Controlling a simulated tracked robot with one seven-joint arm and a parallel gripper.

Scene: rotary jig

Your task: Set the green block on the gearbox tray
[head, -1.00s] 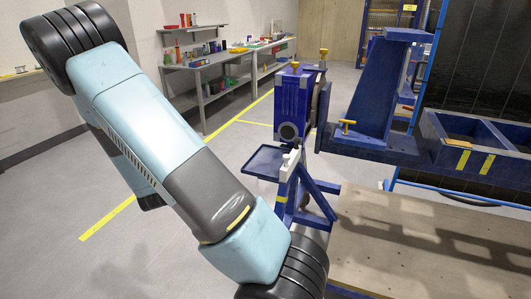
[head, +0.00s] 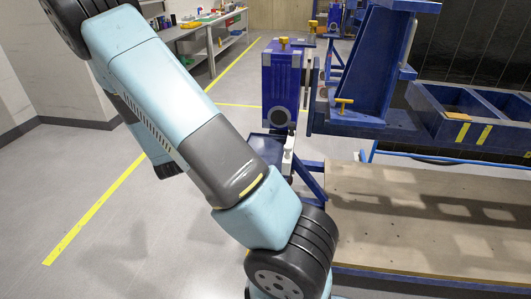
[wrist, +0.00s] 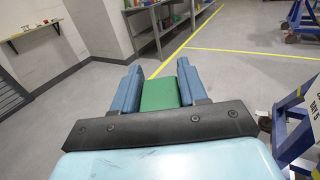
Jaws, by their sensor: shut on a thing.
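The green block (wrist: 160,94) is between the two blue fingers of my gripper (wrist: 157,82) in the wrist view. My gripper is shut on it and holds it above the grey floor. The head view does not show the block or the gripper; my arm fills its left and middle. The gearbox tray (head: 268,146) is a small dark blue shelf at the foot of the blue gearbox (head: 281,85) in the head view. My arm partly hides the tray. In the wrist view, part of a blue stand (wrist: 291,135) shows at the right edge.
A wooden platform (head: 430,225) lies at the right in the head view. A blue bracket and a blue bin (head: 450,125) stand behind it. A workbench (head: 205,38) with several items is at the back. Grey floor with yellow lines is open at the left.

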